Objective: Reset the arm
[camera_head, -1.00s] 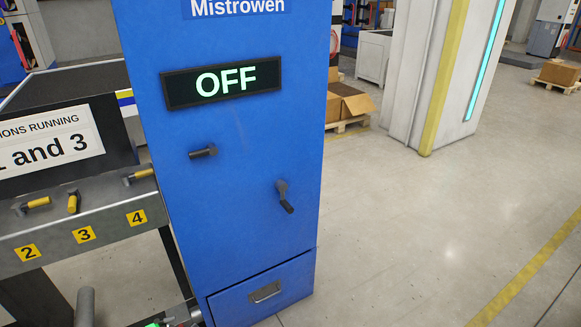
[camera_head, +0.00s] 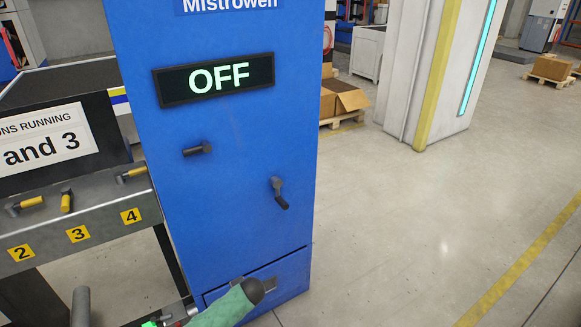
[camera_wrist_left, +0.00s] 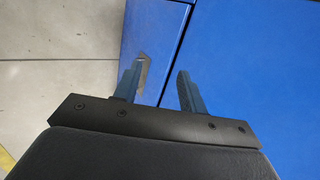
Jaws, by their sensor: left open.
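My left gripper (camera_wrist_left: 160,78) shows in the left wrist view, with its two fingers apart and nothing between them. It is in front of the blue cabinet (camera_wrist_left: 240,60), whose panel seam runs behind the fingers. The drawer handle partly shows behind the left finger. In the head view the blue cabinet (camera_head: 235,130) stands upright with a lit display (camera_head: 215,80) reading OFF. My right gripper is not in view.
Two dark handles, one sideways (camera_head: 198,149) and one angled down (camera_head: 280,193), stick out of the cabinet front. A grey bench (camera_head: 100,205) with yellow-gripped levers and numbered labels stands at left. Open floor (camera_head: 420,230) lies to the right.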

